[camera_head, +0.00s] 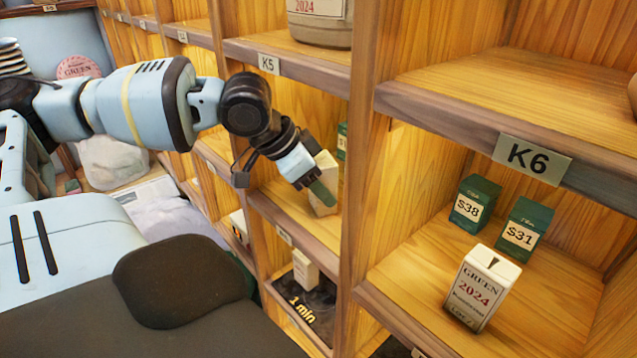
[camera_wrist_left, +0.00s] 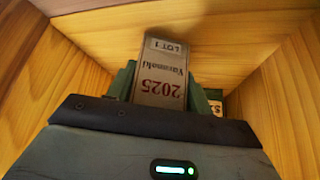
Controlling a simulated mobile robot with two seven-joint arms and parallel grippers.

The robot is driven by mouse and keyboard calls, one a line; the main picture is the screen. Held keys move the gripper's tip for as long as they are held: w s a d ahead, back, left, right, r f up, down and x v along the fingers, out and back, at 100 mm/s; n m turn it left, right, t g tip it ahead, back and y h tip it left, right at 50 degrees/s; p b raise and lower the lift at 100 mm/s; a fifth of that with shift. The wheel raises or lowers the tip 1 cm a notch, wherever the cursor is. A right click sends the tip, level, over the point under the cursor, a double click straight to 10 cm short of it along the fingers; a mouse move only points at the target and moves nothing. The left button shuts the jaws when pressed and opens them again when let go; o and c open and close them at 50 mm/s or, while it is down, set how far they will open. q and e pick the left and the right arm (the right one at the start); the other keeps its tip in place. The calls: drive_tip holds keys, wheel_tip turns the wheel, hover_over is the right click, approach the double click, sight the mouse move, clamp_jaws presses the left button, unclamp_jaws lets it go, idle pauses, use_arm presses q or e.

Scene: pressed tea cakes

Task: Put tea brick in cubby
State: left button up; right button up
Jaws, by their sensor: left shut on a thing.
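My left gripper (camera_head: 321,192) is shut on a pale tea brick (camera_head: 325,168) inside the cubby below the K5 label (camera_head: 269,63). In the left wrist view the brick (camera_wrist_left: 160,72) sits between the green fingers and reads "2025" and "LOT 1", upside down. The cubby's wooden walls surround it. Whether the brick touches the cubby floor I cannot tell. A dark green box (camera_head: 342,139) stands farther in, partly hidden by the post. My right gripper is not in view.
The cubby under the K6 label (camera_head: 532,158) holds green boxes marked $38 (camera_head: 474,204) and $31 (camera_head: 524,230) and a white "GREEN 2024" brick (camera_head: 481,287). A wooden post (camera_head: 362,150) divides the cubbies. A pale box (camera_head: 305,270) stands in the cubby below.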

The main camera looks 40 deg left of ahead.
use_arm(q)
drive_tip(key=shift+f, duration=0.1)
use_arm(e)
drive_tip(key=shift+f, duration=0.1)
use_arm(q)
drive_tip(key=o, duration=1)
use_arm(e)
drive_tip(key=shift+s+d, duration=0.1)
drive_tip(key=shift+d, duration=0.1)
use_arm(q)
drive_tip(key=shift+o, duration=0.2)
drive_tip(key=shift+r, duration=0.2)
drive_tip(key=p+v, duration=0.2)
drive_tip(key=v, duration=0.9)
drive_tip(key=shift+s+r+p, duration=0.25)
drive_tip(key=shift+r+p, duration=0.05)
drive_tip(key=shift+p, duration=0.1)
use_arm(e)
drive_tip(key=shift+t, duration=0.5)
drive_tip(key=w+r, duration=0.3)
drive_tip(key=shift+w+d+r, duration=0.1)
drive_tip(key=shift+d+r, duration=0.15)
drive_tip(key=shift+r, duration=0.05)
use_arm(q)
drive_tip(key=shift+a, duration=0.1)
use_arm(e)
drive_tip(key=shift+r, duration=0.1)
